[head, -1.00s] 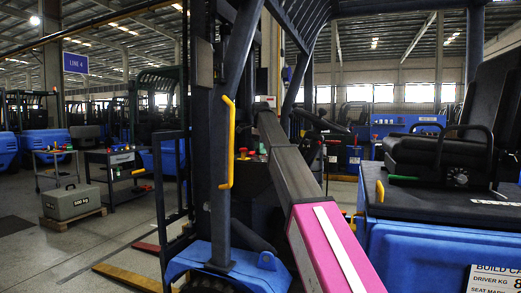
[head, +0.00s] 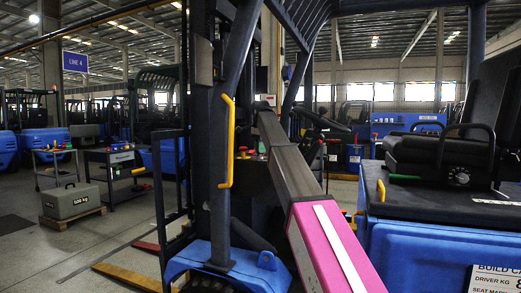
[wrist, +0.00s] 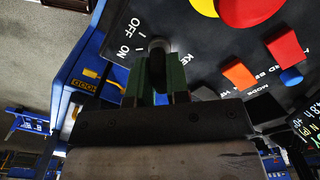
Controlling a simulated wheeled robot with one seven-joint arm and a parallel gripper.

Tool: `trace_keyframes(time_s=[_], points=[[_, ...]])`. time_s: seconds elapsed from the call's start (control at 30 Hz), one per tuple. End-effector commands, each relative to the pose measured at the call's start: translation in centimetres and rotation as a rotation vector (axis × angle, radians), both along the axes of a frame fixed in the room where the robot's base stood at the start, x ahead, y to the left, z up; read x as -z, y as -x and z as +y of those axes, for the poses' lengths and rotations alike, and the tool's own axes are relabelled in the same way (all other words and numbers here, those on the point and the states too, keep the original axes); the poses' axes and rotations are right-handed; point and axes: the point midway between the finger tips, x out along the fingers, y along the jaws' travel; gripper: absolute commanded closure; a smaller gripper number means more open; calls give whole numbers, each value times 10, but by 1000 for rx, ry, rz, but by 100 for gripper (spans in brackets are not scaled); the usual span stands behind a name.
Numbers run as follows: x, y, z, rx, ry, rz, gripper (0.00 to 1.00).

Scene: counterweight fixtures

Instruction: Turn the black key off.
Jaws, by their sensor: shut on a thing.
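In the head view my arm reaches toward the console behind the dark post; the key and gripper cannot be made out there.
In the head view, a dark post with a yellow grab handle (head: 226,140) stands left of my arm, and a black seat (head: 450,160) stands right.

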Motion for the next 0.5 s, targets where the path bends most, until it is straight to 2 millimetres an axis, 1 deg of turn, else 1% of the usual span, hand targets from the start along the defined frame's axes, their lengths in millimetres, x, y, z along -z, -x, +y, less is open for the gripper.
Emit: trace_keyframes(time_s=[0.17, 0.5], points=[[0, -1, 0, -106, 0, -4, 100], [0, -1, 0, -394, 3, -5, 100]])
